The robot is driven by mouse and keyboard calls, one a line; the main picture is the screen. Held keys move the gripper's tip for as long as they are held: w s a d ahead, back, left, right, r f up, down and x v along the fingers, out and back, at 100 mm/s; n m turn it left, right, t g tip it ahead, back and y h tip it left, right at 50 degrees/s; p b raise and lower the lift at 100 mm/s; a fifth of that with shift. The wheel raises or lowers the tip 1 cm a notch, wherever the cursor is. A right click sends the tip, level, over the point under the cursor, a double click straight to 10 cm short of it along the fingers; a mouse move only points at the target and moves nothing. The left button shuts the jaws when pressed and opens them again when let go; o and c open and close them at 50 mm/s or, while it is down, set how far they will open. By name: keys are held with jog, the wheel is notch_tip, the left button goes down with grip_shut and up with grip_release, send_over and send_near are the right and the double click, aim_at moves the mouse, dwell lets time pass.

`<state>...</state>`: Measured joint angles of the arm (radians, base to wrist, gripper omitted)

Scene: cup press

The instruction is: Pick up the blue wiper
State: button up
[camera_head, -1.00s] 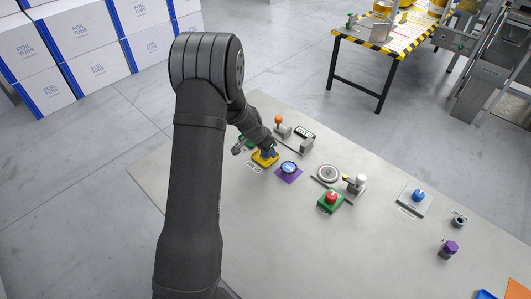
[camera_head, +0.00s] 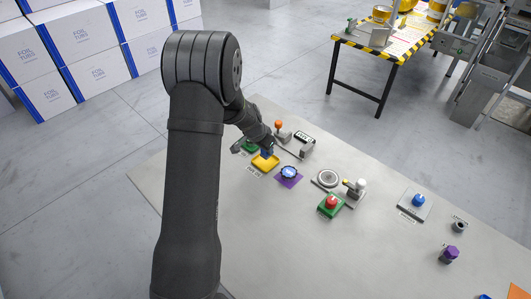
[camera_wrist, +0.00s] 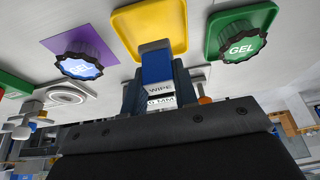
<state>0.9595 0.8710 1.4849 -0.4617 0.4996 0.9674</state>
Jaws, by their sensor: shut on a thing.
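The blue wiper (camera_wrist: 157,67), with a white "WIPE" label, is between the fingers of my gripper (camera_wrist: 156,88) in the wrist view. The gripper is shut on it. In the head view a small part of the blue wiper (camera_head: 267,154) shows below my gripper (camera_head: 268,148), over the yellow tray (camera_head: 264,165). The tray's bare yellow floor also shows in the wrist view (camera_wrist: 150,22). The wiper appears just above the tray; the exact gap is hard to tell.
A blue-topped "GEL" knob (camera_head: 289,173) on a purple mat stands right of the tray. A green-based "GEL" knob (camera_wrist: 243,43) stands on the tray's other side. A red button (camera_head: 331,202) and round plate (camera_head: 327,178) are further right. The table's front is clear.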

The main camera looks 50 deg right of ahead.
jog(key=s+r, duration=0.8)
jog(key=s, duration=0.3)
jog(key=shift+s+d, duration=0.15)
jog(key=shift+s, duration=0.2)
